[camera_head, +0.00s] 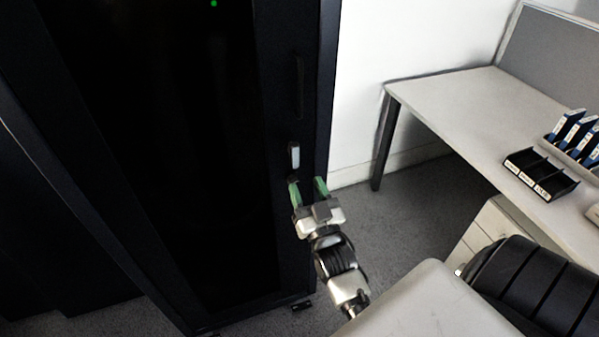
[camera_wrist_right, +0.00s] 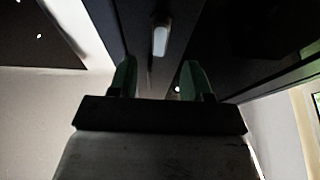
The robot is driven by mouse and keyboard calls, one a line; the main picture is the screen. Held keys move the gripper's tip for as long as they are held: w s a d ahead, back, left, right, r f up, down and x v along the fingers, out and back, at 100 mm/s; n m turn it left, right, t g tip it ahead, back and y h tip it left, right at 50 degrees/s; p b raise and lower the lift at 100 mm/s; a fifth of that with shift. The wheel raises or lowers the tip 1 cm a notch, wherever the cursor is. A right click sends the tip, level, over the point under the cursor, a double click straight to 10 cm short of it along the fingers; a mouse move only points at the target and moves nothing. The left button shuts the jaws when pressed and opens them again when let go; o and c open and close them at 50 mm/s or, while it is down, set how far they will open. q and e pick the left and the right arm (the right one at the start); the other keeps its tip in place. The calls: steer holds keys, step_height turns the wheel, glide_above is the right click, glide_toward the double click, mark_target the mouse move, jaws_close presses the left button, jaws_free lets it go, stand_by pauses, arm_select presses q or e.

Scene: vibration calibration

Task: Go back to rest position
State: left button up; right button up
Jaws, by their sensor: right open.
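My right gripper (camera_head: 308,191) is in the lower middle of the head view, in front of the edge of a black cabinet. Its two green fingers are apart with nothing between them. The wrist view also shows the open fingers (camera_wrist_right: 157,80). A small light-coloured handle (camera_head: 294,155) on the cabinet is just above the fingertips in the head view. The handle also shows in the wrist view (camera_wrist_right: 160,40), beyond the fingers and apart from them. My left gripper is not in view.
The tall black cabinet (camera_head: 160,130) fills the left side. A grey-white desk (camera_head: 480,110) stands at the right, with a black tray (camera_head: 541,172) and several blue-and-white items (camera_head: 567,125). Carpeted floor (camera_head: 420,205) is clear between cabinet and desk.

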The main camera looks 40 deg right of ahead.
steer(key=shift+v, duration=1.1)
steer(key=s+a+f+n+g+y, duration=0.1)
steer(key=s+a+f+g+y, duration=0.2)
steer(key=f, duration=0.9)
steer(key=s+a+f+n+g+y, duration=0.1)
steer(key=s+a+f+g, duration=0.2)
steer(key=f, duration=0.9)
steer(key=s+a+f+n+g+y, duration=0.1)
steer(key=s+a+f+g+y, duration=0.3)
steer(key=f, duration=0.8)
steer(key=s+d+f+n+g+h, duration=0.1)
steer(key=s+f+g, duration=0.4)
steer(key=s+f, duration=0.3)
steer(key=s+d+f+n+g+h, duration=0.1)
steer(key=s+f+g, duration=0.4)
steer(key=s, duration=1.2)
step_height(320, 180, down, 3)
steer(key=shift+s+d+f+g+h, duration=0.1)
steer(key=shift+s+d+g+h, duration=0.25)
steer(key=shift+d, duration=0.4)
